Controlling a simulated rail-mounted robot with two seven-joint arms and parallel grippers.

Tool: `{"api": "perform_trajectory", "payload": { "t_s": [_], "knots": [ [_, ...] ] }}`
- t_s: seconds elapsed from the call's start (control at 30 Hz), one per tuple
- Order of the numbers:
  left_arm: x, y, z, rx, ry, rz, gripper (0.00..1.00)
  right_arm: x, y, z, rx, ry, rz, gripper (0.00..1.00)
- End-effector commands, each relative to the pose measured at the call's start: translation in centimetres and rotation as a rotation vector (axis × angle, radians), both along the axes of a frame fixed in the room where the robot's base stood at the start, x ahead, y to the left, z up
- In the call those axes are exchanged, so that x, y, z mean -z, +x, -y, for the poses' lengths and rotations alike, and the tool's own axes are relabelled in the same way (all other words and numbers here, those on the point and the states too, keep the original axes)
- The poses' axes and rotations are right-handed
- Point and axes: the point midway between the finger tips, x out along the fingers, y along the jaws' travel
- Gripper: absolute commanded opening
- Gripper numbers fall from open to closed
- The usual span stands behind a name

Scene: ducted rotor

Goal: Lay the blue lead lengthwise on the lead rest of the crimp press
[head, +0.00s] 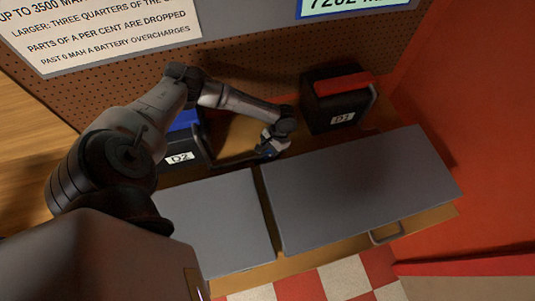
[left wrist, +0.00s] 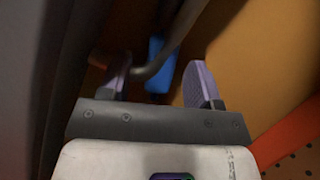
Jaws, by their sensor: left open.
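My left gripper (head: 266,151) reaches down between the dark box labelled D2 and the dark box labelled D1, behind the grey panels. In the left wrist view my left gripper (left wrist: 158,78) is open, its two purple-padded fingers apart. A blue piece (left wrist: 157,66) shows beyond and between the fingers. I cannot tell whether it is the blue lead. A bent grey rod (left wrist: 160,66) crosses in front of it, near the left finger; contact is unclear. I cannot make out the crimp press or its lead rest. My right gripper is not in view.
Box D2 (head: 178,158) has a blue top, and box D1 (head: 336,112) a red one. Two grey panels, left (head: 215,220) and right (head: 355,190), lie in front. A pegboard (head: 240,55) stands behind and a red wall (head: 480,120) at right.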

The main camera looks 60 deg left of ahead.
Motion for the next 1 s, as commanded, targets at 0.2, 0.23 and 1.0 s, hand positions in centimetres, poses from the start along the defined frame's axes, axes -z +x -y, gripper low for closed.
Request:
{"api": "perform_trajectory", "payload": {
  "t_s": [0.2, 0.23, 1.0],
  "knots": [
    [-0.01, 0.02, 0.01, 0.0, 0.0, 0.0, 0.52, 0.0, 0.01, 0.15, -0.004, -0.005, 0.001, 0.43],
    [-0.01, 0.02, 0.0, 0.0, 0.0, 0.0, 0.49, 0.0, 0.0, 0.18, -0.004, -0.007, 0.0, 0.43],
    [-0.53, 0.08, -0.02, 0.0, 0.0, 0.002, 0.0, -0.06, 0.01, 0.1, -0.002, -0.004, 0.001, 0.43]
  ]
}}
